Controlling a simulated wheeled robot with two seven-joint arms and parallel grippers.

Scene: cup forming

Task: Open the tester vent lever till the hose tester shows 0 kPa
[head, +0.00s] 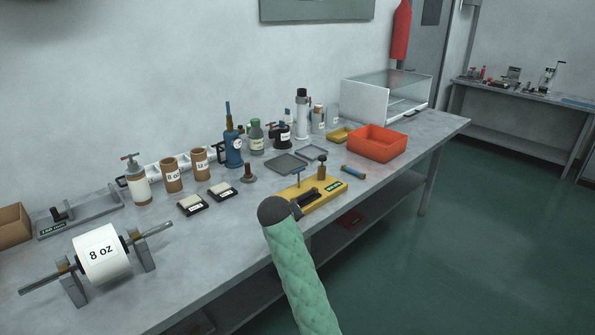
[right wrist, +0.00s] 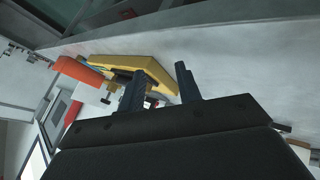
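A yellow base (head: 325,194) with a small green label lies near the front edge of the bench. It carries an upright post with a brown knob (head: 322,160) and a thin blue-grey T-shaped piece (head: 298,176). I cannot tell which part is the vent lever, and no kPa reading is legible. My right gripper (head: 310,197), at the end of a green-sleeved arm, is low over the yellow base. In the right wrist view its two dark fingers (right wrist: 160,88) are apart, with the yellow base (right wrist: 150,66) just beyond. Contact is unclear. My left gripper is not in view.
An orange bin (head: 377,143) and a short blue cylinder (head: 353,172) stand right of the base. A roll marked 8 oz (head: 103,254) is at left. The bench's front right is bare.

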